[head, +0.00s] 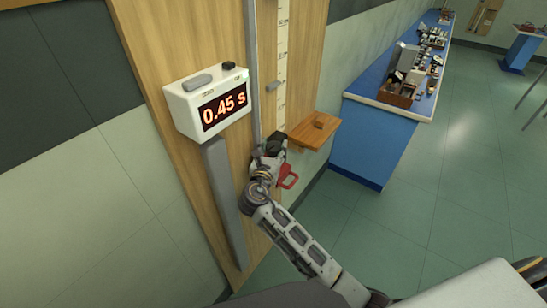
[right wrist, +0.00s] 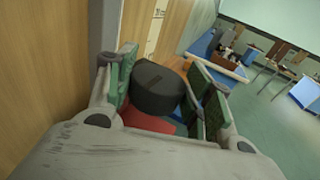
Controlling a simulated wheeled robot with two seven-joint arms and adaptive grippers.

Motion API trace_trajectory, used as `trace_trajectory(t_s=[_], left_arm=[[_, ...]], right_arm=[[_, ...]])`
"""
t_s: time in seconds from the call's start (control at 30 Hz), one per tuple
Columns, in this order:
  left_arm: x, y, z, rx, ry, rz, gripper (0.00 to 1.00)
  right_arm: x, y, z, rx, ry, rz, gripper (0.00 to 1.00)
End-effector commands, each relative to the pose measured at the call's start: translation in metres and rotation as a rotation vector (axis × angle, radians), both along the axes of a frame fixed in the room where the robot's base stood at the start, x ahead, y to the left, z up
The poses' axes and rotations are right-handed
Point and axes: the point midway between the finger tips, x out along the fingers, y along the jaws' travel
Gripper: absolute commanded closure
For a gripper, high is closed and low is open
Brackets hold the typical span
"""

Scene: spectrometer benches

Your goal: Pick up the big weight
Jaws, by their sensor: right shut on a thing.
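The big weight is a dark, thick cylinder (right wrist: 158,88) between the green-padded fingers of my right gripper (right wrist: 160,92) in the right wrist view. The gripper is shut on it. In the head view my right gripper (head: 270,152) is in front of the wooden board, just left of the small shelf, with the dark weight (head: 277,141) at its tip. A red part (right wrist: 142,118) shows just below the weight in the wrist view; it is also seen beside the gripper in the head view (head: 288,178). Its link to the weight is unclear. My left gripper is not seen.
A white timer box (head: 207,103) reading 0.45 s is on the wooden board (head: 165,45), left of a vertical scale (head: 282,60). A small wooden shelf (head: 304,136) carries a brown block (head: 320,122). A blue bench (head: 357,135) with equipment stands behind.

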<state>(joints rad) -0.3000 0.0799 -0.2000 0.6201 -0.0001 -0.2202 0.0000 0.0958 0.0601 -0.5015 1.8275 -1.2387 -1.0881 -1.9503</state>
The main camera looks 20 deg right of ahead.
Motion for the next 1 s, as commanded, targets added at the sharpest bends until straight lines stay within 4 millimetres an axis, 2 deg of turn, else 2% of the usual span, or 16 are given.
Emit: trace_trajectory(t_s=[0.1,0.3,1.0], left_arm=[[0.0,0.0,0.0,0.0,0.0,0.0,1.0],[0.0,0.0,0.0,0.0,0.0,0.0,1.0],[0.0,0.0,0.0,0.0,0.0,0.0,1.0]], right_arm=[[0.0,0.0,0.016,0.001,-0.003,-0.001,0.77],[0.0,0.0,0.028,0.0,0.0,-0.001,0.77],[0.0,0.0,0.029,0.0,0.0,0.0,0.77]])
